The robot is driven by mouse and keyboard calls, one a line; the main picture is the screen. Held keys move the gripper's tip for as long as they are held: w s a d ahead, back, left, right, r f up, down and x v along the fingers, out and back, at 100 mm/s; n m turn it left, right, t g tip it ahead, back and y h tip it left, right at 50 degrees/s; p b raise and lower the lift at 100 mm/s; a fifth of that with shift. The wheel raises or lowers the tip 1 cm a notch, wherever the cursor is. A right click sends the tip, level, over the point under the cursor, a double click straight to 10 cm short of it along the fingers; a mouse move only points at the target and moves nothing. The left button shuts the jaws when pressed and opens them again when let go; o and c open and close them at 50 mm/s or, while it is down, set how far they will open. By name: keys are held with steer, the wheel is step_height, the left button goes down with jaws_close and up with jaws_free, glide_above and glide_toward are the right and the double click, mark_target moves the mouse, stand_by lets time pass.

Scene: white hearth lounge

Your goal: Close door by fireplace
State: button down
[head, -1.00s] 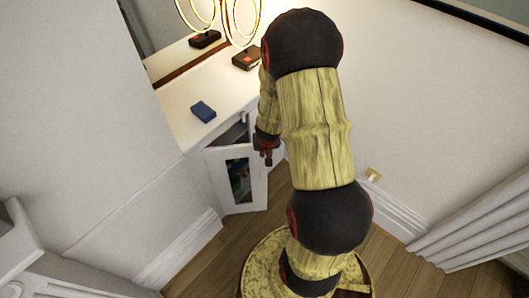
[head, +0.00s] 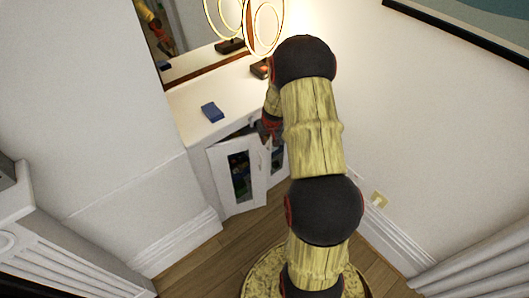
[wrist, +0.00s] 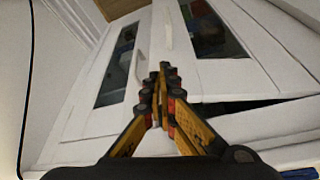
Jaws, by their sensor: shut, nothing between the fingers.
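The white cabinet door (head: 240,178) with a dark glass pane stands partly open at the low white cabinet. A dark gap shows above its top edge in the head view. My gripper (head: 272,137) is beside the door's upper right edge, partly hidden by my arm. In the wrist view my gripper (wrist: 163,72) is shut and empty, its fingertips close in front of white door fronts. One glazed door (wrist: 118,62) is on the left and another (wrist: 235,75) on the right, with a dark gap along the right one's lower edge. I cannot tell whether the fingers touch a door.
A white wall is close on the right, with an outlet (head: 379,198). A white moulded surround (head: 60,245) is at lower left. Wooden floor lies between.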

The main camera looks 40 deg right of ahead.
steer(key=shift+w+d+p, duration=0.25)
steer(key=shift+w+d, duration=0.15)
steer(key=shift+w, duration=0.45)
steer(key=shift+w+d+p, duration=0.25)
steer(key=shift+w+d, duration=0.1)
steer(key=shift+w, duration=0.55)
steer(key=shift+w+d+p, duration=0.25)
steer(key=shift+w+d, duration=0.15)
steer(key=shift+w, duration=0.45)
